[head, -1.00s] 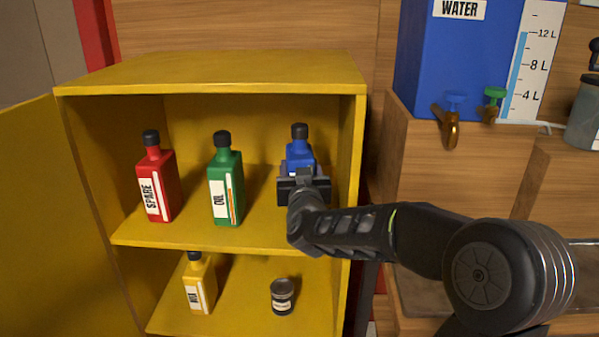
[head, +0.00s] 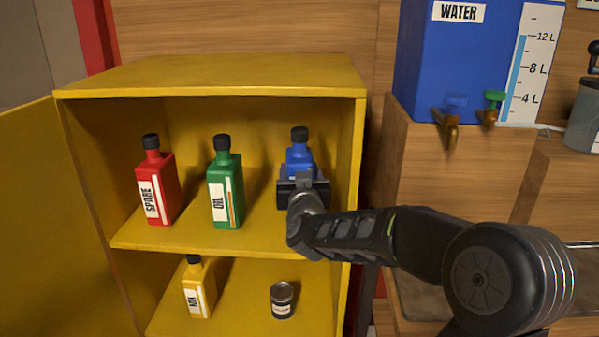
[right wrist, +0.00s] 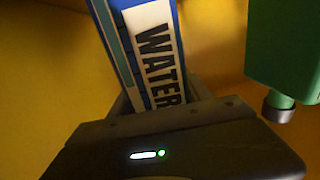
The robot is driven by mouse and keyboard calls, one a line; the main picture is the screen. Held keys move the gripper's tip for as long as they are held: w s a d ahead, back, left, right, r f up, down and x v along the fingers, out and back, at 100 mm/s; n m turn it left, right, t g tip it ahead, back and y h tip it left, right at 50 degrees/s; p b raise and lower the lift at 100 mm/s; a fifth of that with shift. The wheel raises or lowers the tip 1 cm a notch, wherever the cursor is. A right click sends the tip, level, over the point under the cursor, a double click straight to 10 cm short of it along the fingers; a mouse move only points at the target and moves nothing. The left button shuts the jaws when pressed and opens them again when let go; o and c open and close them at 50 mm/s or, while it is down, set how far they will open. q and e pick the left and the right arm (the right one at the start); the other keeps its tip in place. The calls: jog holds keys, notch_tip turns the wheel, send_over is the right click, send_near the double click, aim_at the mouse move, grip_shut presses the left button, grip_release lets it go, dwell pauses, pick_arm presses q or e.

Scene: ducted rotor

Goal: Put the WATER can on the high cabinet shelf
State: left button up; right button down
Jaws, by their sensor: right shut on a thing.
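The blue WATER can (head: 300,158) with its black cap is upright at the right end of the upper shelf (head: 190,236) of the yellow cabinet. My right gripper (head: 303,188) is shut on its body from the front. The gripper hides the can's base, so I cannot tell whether it touches the shelf. In the right wrist view the can's white WATER label (right wrist: 157,52) shows between the fingers (right wrist: 160,108). My left gripper is not in view.
A green OIL can (head: 225,183) and a red SPARE can (head: 155,182) stand left on the same shelf. Below are a yellow MIX can (head: 199,288) and a small dark tin (head: 282,300). The cabinet's right wall (head: 350,160) is close. A blue WATER tank (head: 460,60) stands right.

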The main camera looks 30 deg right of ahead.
jog(key=shift+f+b, duration=0.4)
jog(key=shift+b, duration=0.05)
dwell(0.3)
jog(key=c, duration=0.7)
grip_release()
jog(key=o, duration=0.4)
jog(key=shift+f, duration=0.2)
jog(key=o, duration=0.3)
jog(key=shift+r, duration=0.1)
jog(key=shift+s, duration=0.1)
jog(key=v, duration=1)
jog(key=shift+r+p, duration=0.25)
jog(key=shift+p, duration=0.1)
